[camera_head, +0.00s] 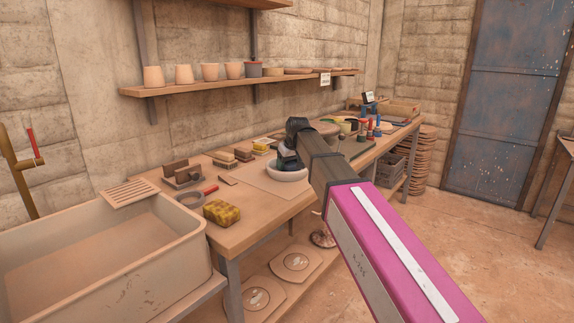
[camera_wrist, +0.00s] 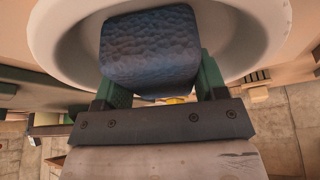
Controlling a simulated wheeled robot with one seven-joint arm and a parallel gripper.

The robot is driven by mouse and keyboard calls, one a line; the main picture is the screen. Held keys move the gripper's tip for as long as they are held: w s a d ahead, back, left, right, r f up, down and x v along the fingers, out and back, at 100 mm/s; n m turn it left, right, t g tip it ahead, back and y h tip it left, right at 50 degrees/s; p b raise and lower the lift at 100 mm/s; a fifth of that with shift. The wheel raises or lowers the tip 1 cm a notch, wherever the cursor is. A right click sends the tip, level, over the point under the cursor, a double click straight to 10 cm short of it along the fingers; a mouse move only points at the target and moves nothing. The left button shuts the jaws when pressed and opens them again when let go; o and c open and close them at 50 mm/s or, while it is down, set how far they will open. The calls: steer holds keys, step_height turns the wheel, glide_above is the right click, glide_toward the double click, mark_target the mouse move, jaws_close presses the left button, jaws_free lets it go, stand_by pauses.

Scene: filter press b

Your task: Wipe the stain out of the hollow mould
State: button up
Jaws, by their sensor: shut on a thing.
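The hollow mould (camera_head: 287,173) is a pale round bowl on a board on the workbench. In the wrist view the mould's white rim and inner wall (camera_wrist: 55,45) curve around the top of the picture. My gripper (camera_head: 291,160) is at the mould, with its green fingers (camera_wrist: 160,88) shut on a dark blue textured sponge (camera_wrist: 150,48). The sponge is over or inside the hollow; I cannot tell whether it touches the wall. No stain shows; the sponge and gripper hide much of the hollow.
A large basin (camera_head: 150,262) stands at the front left. Pots line the shelf (camera_head: 190,87) above. Jars and tools crowd the bench's far end.

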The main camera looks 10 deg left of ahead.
steer(key=shift+w+d, duration=0.15)
steer(key=shift+d, duration=0.05)
steer(key=shift+a, duration=0.1)
steer(key=shift+s+a, duration=0.4)
steer(key=shift+a, duration=0.05)
steer(key=shift+w+d, duration=0.15)
steer(key=shift+w+d, duration=0.25)
steer(key=shift+d, duration=0.15)
steer(key=shift+a, duration=0.1)
steer(key=shift+s+a, duration=0.4)
steer(key=shift+a, duration=0.05)
